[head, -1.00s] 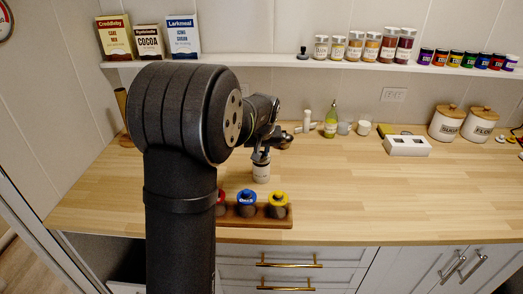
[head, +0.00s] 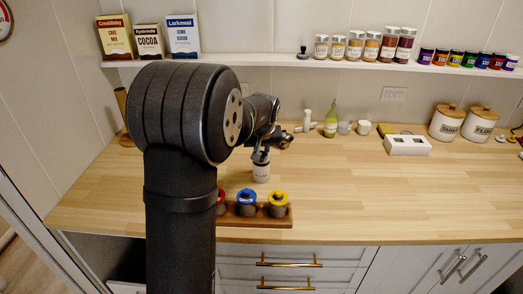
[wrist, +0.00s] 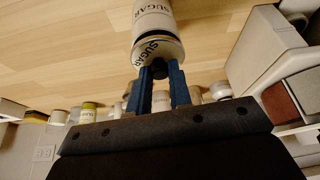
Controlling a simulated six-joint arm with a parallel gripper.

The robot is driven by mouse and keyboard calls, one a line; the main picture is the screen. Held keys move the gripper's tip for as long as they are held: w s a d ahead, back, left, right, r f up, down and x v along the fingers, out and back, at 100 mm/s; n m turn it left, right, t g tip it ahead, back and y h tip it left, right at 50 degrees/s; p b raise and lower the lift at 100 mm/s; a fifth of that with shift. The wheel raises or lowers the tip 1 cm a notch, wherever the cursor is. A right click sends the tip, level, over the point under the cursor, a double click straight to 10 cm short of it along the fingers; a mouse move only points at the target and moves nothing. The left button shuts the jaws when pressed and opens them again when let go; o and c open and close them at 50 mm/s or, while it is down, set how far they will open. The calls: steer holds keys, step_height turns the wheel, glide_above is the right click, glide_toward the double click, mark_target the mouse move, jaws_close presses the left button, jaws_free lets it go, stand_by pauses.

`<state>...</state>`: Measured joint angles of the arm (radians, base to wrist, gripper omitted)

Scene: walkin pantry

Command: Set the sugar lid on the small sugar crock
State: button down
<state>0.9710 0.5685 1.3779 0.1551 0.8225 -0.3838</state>
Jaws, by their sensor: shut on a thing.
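The small sugar crock (head: 261,173) is a pale jar that stands upright on the wooden counter. In the wrist view the crock (wrist: 153,14) shows its SUGAR label at the top of the picture. The sugar lid (wrist: 158,52) is pale and round, marked SUGAR, with a dark knob. My gripper (wrist: 160,78) is shut on the knob between its blue fingers. The lid is at the crock's mouth with a dark band between them; I cannot tell whether it rests fully. In the head view my gripper (head: 261,155) is just above the crock, and hides most of the lid.
A wooden rack (head: 268,220) with red-, blue- and yellow-topped jars stands close in front of the crock. Large sugar (head: 446,123) and flour (head: 479,124) canisters and a white box (head: 408,146) are at the right. A green bottle (head: 331,123) stands behind.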

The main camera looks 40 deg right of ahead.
steer(key=shift+f, duration=0.45)
stand_by(0.6)
steer(key=c, duration=0.7)
jaws_free()
steer(key=shift+c, duration=0.2)
steer(key=shift+r, duration=3.5)
steer(key=shift+f, duration=0.1)
steer(key=shift+f, duration=3.25)
